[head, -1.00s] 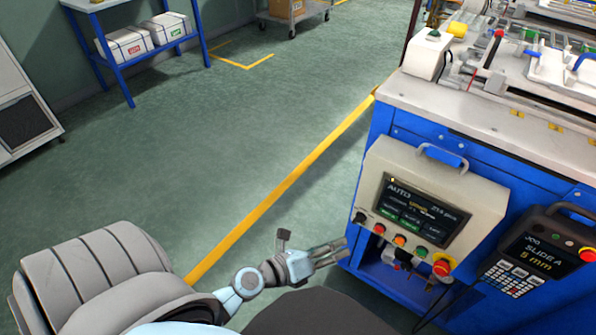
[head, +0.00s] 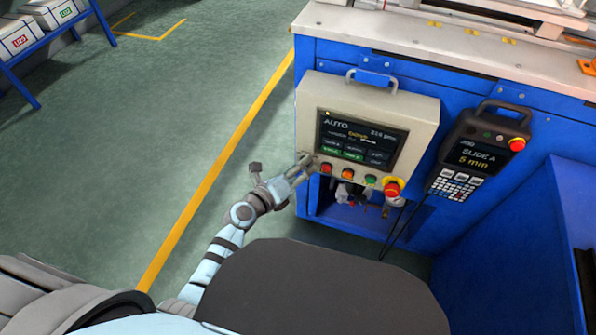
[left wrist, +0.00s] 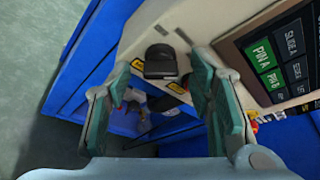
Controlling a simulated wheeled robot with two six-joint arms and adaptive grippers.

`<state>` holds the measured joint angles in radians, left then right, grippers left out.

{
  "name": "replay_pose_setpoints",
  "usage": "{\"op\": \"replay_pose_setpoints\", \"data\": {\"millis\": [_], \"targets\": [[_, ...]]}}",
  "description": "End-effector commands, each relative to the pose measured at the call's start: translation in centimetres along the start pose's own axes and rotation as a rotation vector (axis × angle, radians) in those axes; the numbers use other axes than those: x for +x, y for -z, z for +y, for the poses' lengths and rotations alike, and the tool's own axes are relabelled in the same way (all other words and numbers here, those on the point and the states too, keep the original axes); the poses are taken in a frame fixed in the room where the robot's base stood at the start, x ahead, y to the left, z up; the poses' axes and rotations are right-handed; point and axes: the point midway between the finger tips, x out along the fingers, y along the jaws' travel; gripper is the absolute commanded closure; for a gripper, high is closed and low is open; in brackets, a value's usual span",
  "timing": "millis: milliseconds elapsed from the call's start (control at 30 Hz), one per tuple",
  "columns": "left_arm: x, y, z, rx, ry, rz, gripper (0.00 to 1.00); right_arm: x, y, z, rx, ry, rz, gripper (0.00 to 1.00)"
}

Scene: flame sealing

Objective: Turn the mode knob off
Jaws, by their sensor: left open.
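The black mode knob (left wrist: 160,62) shows in the left wrist view on the pale face of the control panel (head: 425,108), near the panel's lower left corner. In the head view my gripper covers the knob. My left gripper (head: 302,168) is at that corner. In the left wrist view its two fingers (left wrist: 161,82) are apart, one on each side of the knob in the picture. I cannot tell whether they touch it. The panel's screen (head: 357,139) reads AUTO. My right gripper is not in view.
Red, orange and green buttons (head: 370,179) and a red emergency stop (head: 392,187) line the panel's lower edge. A handheld pendant (head: 482,146) hangs to the right on the blue machine (head: 430,75). Below the panel is an open recess.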

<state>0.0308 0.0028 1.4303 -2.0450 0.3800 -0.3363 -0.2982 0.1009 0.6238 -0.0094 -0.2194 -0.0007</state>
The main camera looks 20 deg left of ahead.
Motion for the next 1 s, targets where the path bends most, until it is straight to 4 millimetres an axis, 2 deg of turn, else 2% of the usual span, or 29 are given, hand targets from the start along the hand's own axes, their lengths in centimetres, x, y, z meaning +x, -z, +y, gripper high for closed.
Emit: {"op": "replay_pose_setpoints", "data": {"millis": [233, 500, 567, 1000], "targets": [[0.17, -0.06, -0.08, 0.000, 0.000, 0.000, 0.52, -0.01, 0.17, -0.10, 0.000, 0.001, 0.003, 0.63], [0.14, -0.06, -0.07, 0.000, 0.000, 0.000, 0.93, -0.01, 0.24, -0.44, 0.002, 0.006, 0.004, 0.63], [0.14, -0.06, -0.07, 0.000, 0.000, 0.000, 1.00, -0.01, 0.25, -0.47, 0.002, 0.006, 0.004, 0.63], [0.18, 0.08, 0.16, -0.085, 0.036, 0.001, 1.00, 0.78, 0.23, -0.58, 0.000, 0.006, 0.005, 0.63]]}}
